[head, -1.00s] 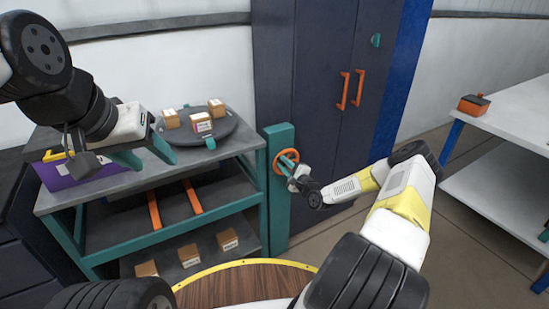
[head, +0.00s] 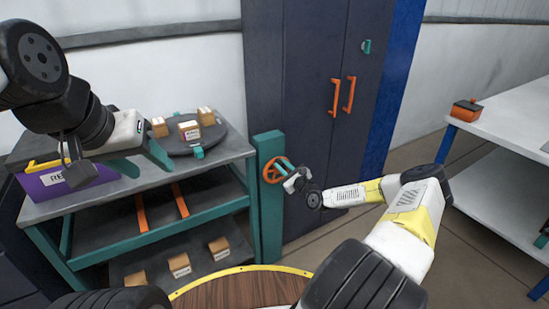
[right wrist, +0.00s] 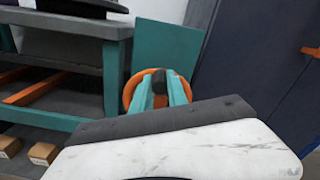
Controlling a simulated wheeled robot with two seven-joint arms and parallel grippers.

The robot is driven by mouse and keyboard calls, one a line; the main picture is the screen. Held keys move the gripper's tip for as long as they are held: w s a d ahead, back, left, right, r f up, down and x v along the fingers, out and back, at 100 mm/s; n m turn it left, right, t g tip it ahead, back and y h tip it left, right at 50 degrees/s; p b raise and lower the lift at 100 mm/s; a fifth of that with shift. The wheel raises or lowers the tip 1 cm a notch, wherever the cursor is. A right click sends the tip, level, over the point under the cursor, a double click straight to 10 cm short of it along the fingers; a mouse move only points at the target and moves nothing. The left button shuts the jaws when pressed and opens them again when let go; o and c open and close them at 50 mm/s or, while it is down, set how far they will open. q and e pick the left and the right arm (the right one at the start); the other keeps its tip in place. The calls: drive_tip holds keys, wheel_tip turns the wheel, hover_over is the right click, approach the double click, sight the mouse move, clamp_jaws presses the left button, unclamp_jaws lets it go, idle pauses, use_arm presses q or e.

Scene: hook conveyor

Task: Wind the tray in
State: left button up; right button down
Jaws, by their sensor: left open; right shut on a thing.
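An orange handwheel (head: 268,176) sits on a teal post (head: 270,225) at the right end of the grey bench. My right gripper (head: 282,170) is at the wheel, shut on its dark knob. In the right wrist view the teal fingers (right wrist: 159,90) close on either side of the dark knob (right wrist: 160,77), in front of the orange rim (right wrist: 128,90). My left gripper (head: 142,161) is open and empty over the bench top. A round dark platter (head: 182,147) on the bench carries small boxes. I cannot tell whether this is the tray.
A purple bin (head: 92,183) with a yellow edge stands at the bench's left. Orange rails (head: 180,200) lie on the shelf below, with several boxes (head: 180,264) lower down. A dark cabinet (head: 310,110) stands behind the post. A white table (head: 515,120) is at the right.

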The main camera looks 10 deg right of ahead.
drive_tip(key=shift+d, duration=0.2)
idle(0.3)
drive_tip(key=c, duration=1.3)
unclamp_jaws()
drive_tip(key=v, duration=0.7)
drive_tip(key=shift+s, duration=0.35)
